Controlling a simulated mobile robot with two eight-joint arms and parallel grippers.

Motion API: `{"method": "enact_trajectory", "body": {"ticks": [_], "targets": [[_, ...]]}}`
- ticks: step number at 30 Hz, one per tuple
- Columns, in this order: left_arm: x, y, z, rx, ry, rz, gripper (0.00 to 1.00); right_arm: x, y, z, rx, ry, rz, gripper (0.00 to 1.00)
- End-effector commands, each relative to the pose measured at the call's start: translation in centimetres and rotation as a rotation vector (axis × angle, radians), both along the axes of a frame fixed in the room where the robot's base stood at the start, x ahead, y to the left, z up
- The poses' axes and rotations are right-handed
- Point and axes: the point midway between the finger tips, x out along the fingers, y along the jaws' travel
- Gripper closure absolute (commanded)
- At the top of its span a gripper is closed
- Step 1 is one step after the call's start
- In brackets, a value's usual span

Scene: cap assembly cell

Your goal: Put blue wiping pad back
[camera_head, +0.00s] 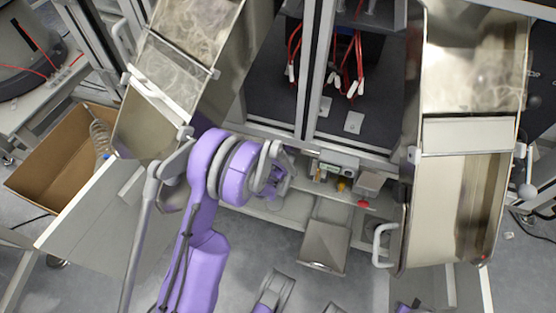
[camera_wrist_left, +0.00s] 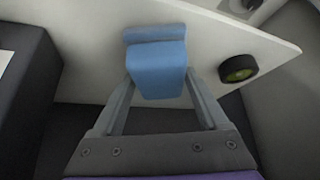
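The blue wiping pad (camera_wrist_left: 158,70) is between the two fingers of my left gripper (camera_wrist_left: 160,85) in the left wrist view. The fingers lie against its sides, and the gripper is shut on it. A flatter, darker blue part (camera_wrist_left: 153,33) shows directly behind the pad, against a pale panel; I cannot tell whether it belongs to the pad or the panel. In the head view my purple left arm reaches up to the middle shelf area, and its wrist hides the fingers and the pad.
The pale panel (camera_wrist_left: 85,85) carries a round black knob with a greenish centre (camera_wrist_left: 238,68), close right of the pad. Metal chutes (camera_head: 455,200) with handles flank the cell. A shelf (camera_head: 280,208) holds small parts. An open cardboard box (camera_head: 35,180) stands at left.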

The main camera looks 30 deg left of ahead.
Motion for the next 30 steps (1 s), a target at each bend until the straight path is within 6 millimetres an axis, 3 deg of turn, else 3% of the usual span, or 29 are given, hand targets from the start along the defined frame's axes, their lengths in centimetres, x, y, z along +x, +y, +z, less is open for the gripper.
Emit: {"method": "enact_trajectory", "body": {"ticks": [1, 4, 12, 17, 20, 30], "targets": [[0.0, 0.0, 0.0, 0.000, 0.000, 0.000, 0.16, 0.0, 0.0, 0.0, 0.000, 0.000, 0.000, 1.00], [0.0, 0.0, 0.0, 0.000, 0.000, 0.000, 0.00, 0.0, 0.0, 0.0, 0.000, 0.000, 0.000, 1.00], [0.0, 0.0, 0.2, 0.000, 0.000, 0.000, 0.00, 0.0, 0.0, 0.0, 0.000, 0.000, 0.000, 1.00], [-0.7, -0.6, 1.7, 0.000, 0.000, -0.001, 0.00, -0.1, 0.0, 0.3, 0.000, 0.001, 0.000, 1.00], [-1.7, -1.3, 3.3, 0.000, 0.000, -0.002, 0.00, -0.2, 0.0, 0.7, 0.000, 0.001, 0.000, 1.00], [-8.3, -6.1, 2.9, 0.000, 0.000, -0.004, 0.00, -0.3, 0.0, 1.6, 0.000, 0.001, 0.000, 1.00]]}}
